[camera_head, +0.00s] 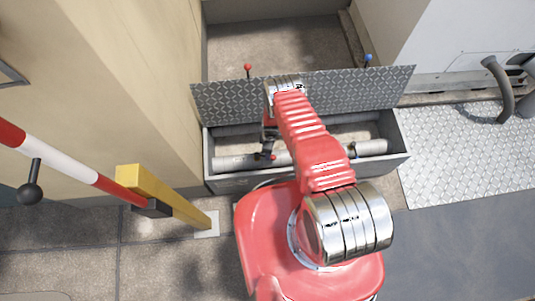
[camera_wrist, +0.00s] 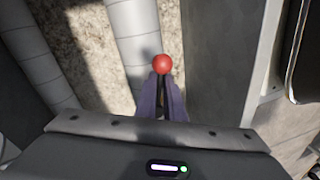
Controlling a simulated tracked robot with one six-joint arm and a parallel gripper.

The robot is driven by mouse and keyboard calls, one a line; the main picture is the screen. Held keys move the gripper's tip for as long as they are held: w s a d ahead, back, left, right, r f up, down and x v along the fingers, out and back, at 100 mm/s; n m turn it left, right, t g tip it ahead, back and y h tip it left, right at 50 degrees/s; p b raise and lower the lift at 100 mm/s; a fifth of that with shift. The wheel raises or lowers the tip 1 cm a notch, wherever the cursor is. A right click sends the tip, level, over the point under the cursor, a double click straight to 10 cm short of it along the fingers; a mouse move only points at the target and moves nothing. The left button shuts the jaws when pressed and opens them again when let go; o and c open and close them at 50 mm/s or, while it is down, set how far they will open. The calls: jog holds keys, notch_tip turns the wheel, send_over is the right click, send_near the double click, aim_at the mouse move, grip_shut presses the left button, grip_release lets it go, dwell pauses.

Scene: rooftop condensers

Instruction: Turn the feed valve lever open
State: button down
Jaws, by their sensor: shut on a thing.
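My gripper (camera_wrist: 162,84) is shut on a lever with a red ball knob (camera_wrist: 162,64). The knob sticks out just past the fingertips, and the fingers hide most of the lever's shaft. Grey lagged pipes (camera_wrist: 134,35) run under and beside it. In the head view, my gripper (camera_head: 268,145) reaches down into a long grey trough (camera_head: 215,183), and a small red spot of the knob (camera_head: 273,157) shows beside it. My arm covers part of the trough. The valve body and how far the lever is turned cannot be made out.
A diamond-plate lid (camera_head: 225,101) stands raised behind the trough. Beyond it are another red knob (camera_head: 248,67) and a blue knob (camera_head: 368,57). A yellow post (camera_head: 165,196) and a red-white barrier bar (camera_head: 67,168) stand at left. Plated floor (camera_head: 465,150) lies at right.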

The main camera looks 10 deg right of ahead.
jog(key=shift+w+d+f+n+h, duration=0.2)
jog(key=shift+w+d+n, duration=0.1)
jog(key=shift+n, duration=0.6)
jog(key=shift+w+d+f+n+h, duration=0.1)
jog(key=shift+w+d+n+h, duration=0.15)
jog(key=shift+n, duration=0.65)
jog(key=shift+w, duration=0.1)
jog(key=c, duration=1.9)
grip_release()
jog(key=shift+o, duration=1.3)
jog(key=shift+w+r, duration=0.1)
jog(key=shift+w, duration=0.1)
jog(key=shift+r, duration=0.15)
notch_tip(320, 180, up, 13)
jog(key=w, duration=0.2)
jog(key=shift+w, duration=0.3)
jog(key=shift+d+r, duration=0.1)
jog(key=shift+d, duration=0.05)
